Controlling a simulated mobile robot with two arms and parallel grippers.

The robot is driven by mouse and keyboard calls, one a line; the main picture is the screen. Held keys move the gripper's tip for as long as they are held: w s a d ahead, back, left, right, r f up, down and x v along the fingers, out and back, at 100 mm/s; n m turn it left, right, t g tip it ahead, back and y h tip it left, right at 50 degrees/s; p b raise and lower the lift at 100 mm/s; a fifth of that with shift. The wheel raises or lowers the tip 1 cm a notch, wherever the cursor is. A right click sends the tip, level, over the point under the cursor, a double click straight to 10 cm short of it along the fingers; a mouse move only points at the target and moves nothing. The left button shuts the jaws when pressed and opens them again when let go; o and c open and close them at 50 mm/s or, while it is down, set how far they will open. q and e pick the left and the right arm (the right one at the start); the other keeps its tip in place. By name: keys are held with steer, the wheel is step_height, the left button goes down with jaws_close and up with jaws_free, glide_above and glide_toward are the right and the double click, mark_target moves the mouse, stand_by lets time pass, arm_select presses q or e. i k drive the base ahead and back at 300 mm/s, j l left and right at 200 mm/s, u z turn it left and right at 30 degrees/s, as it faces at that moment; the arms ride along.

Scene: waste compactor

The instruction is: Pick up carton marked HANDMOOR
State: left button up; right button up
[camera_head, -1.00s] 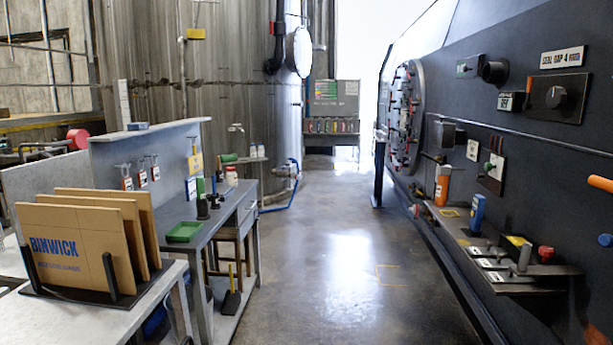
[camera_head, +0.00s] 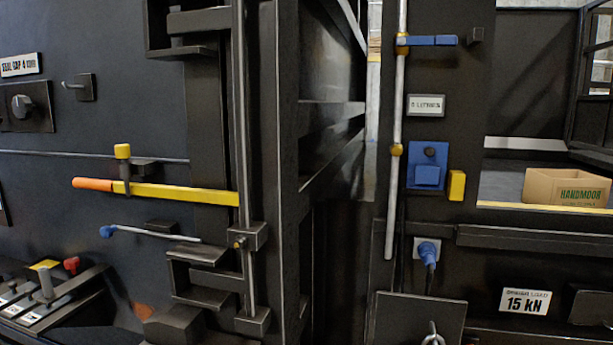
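The carton marked HANDMOOR (camera_head: 545,186) is a tan, open-topped cardboard box with green lettering on its front. It sits at the far right of the head view, inside an opening in the dark machine, behind a yellow-edged sill. Its base is partly hidden by the sill. Neither of my grippers shows in the view.
A dark machine frame with upright posts fills the middle. A yellow bar with an orange end (camera_head: 160,191) runs across the left part. A grey vertical rod (camera_head: 397,130) and a blue switch box (camera_head: 427,168) stand left of the opening. A "15 KN" plate (camera_head: 525,301) is below it.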

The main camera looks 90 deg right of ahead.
mark_target(566, 188)
steer(key=z, duration=4.2)
steer(key=u, duration=0.7)
steer(key=i+l+u, duration=0.15)
steer(key=l+u, duration=0.25)
steer(key=i+l+u, duration=0.15)
steer(key=l+u, duration=1)
steer(key=l, duration=0.2)
